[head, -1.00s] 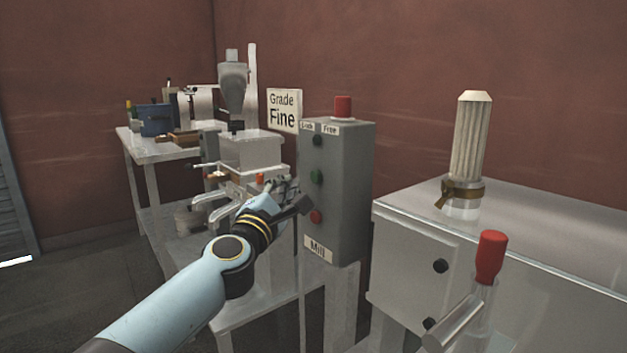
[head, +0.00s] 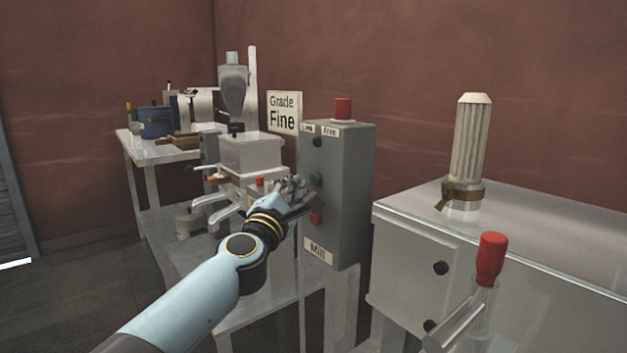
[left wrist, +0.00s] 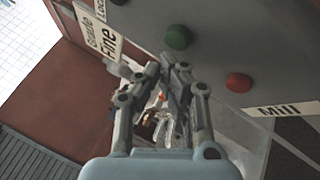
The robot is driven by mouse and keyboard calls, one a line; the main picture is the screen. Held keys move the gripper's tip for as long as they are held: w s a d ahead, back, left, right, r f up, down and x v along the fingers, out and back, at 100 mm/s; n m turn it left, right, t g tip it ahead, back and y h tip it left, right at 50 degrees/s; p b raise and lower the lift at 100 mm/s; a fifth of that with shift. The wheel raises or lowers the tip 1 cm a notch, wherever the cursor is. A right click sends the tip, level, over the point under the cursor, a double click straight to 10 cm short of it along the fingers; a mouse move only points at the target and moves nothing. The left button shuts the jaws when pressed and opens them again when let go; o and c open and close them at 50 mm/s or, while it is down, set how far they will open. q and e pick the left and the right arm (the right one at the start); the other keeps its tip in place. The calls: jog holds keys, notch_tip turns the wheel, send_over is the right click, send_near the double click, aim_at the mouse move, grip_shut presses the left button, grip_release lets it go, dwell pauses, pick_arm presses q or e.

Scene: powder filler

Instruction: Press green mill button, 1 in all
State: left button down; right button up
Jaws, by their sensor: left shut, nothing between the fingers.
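The green mill button (head: 316,179) is on the front face of the grey mill control box (head: 345,210), between a black knob (head: 317,142) above and a red button (head: 316,218) below. The green button (left wrist: 178,37) also shows in the left wrist view, just beyond and right of the fingertips. My left gripper (head: 308,198) is shut and empty, close to the box front. In the left wrist view the fingers (left wrist: 163,70) are together, with the green button uncovered. I cannot tell whether the fingertips touch the box. My right gripper is not in view.
A red beacon (head: 343,108) tops the box. A "Grade Fine" sign (head: 284,111) stands behind it. The milling machine (head: 250,153) sits left of the box on a bench. A metal cabinet (head: 520,240) with a red-topped lever (head: 491,258) stands at right.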

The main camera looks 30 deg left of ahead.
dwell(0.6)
pick_arm(q)
jog(key=shift+w, duration=0.1)
jog(key=shift+w+d, duration=0.15)
jog(key=shift+w, duration=0.15)
jog(key=shift+w+d, duration=0.2)
jog(key=shift+w, duration=0.25)
dwell(0.7)
jog(key=shift+s+a, duration=0.1)
jog(key=shift+s, duration=0.05)
jog(key=shift+s+a, duration=0.25)
jog(key=shift+s, duration=0.45)
jog(key=shift+s+a+p, duration=0.25)
jog(key=shift+s+a, duration=0.05)
jog(key=shift+s, duration=0.5)
jog(key=shift+s+a+p, duration=0.2)
jog(key=shift+s+a, duration=0.15)
jog(key=shift+s, duration=0.4)
jog(key=shift+s+a+p, duration=0.25)
jog(key=shift+s+a, duration=0.05)
jog(key=shift+s, duration=0.5)
